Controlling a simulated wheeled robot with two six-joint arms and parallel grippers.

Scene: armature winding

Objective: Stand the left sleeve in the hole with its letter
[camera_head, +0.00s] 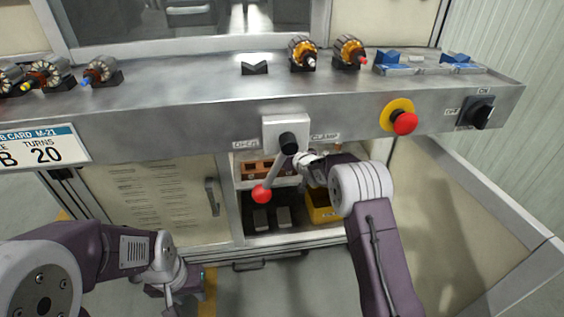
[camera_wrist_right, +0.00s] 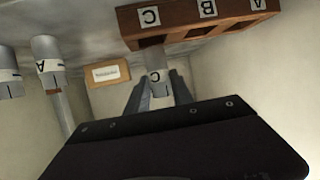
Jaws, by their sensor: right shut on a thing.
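In the right wrist view my right gripper (camera_wrist_right: 160,88) is shut on a grey sleeve (camera_wrist_right: 154,60) with a white band lettered C. The brown block (camera_wrist_right: 196,22) with labels C, B and A is beside it. The sleeve's far end meets the block's edge near the C label; I cannot tell whether it is in the hole. Other sleeves, one lettered A (camera_wrist_right: 50,66), are at the left. In the head view the block (camera_head: 263,168) is on the cabinet shelf, and my right arm reaches in, its fingers hidden. My left gripper (camera_head: 184,292) hangs low, its jaws unclear.
The metal bench (camera_head: 200,88) overhangs the open cabinet. A lever with a red knob (camera_head: 262,193) hangs in front of the opening. A yellow bin (camera_head: 320,206) is on the lower shelf. An emergency button (camera_head: 404,122) protrudes from the bench front. Floor in front is clear.

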